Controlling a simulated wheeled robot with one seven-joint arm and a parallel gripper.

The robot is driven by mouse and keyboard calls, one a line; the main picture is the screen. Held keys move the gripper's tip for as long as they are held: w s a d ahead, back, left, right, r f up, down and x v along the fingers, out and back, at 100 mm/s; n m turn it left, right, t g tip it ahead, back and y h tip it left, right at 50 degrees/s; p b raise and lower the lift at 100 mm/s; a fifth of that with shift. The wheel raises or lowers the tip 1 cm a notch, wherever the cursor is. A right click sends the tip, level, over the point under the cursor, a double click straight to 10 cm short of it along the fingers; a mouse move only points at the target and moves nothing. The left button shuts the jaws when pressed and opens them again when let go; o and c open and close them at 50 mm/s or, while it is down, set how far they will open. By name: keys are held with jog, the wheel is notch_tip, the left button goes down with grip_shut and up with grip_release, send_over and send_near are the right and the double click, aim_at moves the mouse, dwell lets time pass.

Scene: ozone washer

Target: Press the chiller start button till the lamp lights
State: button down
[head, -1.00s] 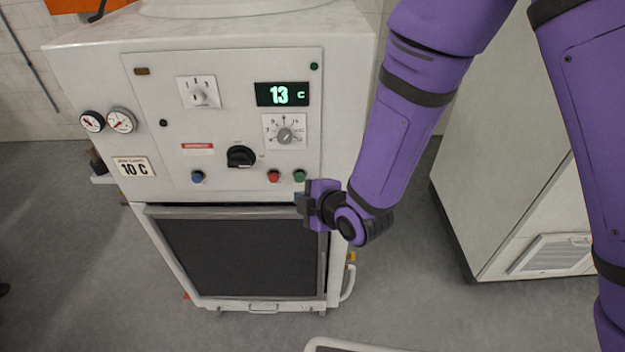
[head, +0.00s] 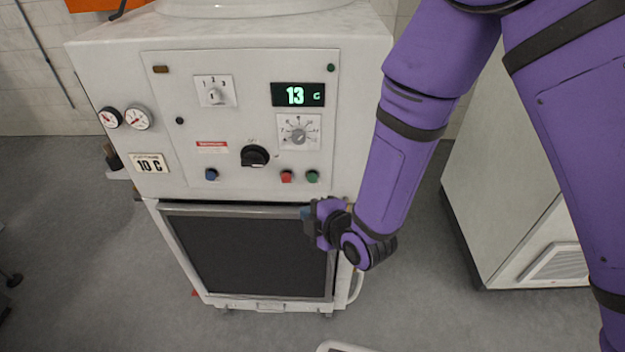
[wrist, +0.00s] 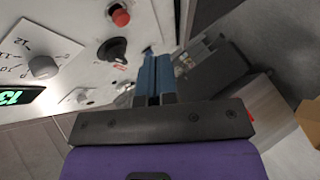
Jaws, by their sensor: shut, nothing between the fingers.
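The chiller's white control panel (head: 225,120) faces me. Its green button (head: 312,176) is at the lower right, beside a red button (head: 286,176). The display (head: 298,95) reads 13 C. A small green lamp (head: 331,67) at the top right looks dark, as does an amber one (head: 160,69) at the top left. My gripper (head: 306,214) is just below the green button, near the door frame's upper right corner, apart from the button. Its blue fingers (wrist: 155,78) are together and empty. The wrist view shows a red button (wrist: 121,17); I cannot make out the green one there.
A black rotary switch (head: 255,156), a round dial (head: 298,134) and a blue button (head: 211,174) share the panel. Two gauges (head: 138,117) are on the left. The dark door (head: 250,255) is below. A pale cabinet (head: 500,200) stands to the right, behind my arm.

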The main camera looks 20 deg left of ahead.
jog(key=w+a, duration=0.1)
jog(key=w, duration=0.6)
jog(key=shift+a, duration=0.35)
jog(key=shift+w, duration=0.1)
dwell(1.7)
jog(key=shift+w, duration=0.3)
jog(key=shift+w+a, duration=0.15)
jog(key=shift+w, duration=0.3)
dwell(0.7)
dwell(0.4)
jog(key=shift+s+d, duration=0.2)
jog(key=shift+s, duration=0.65)
jog(key=shift+s, duration=0.1)
jog(key=shift+s+d, duration=0.2)
jog(key=shift+s, duration=0.6)
jog(key=shift+s+d, duration=0.15)
jog(key=shift+s, duration=0.6)
jog(key=shift+s+d, duration=0.2)
jog(key=shift+s, duration=0.6)
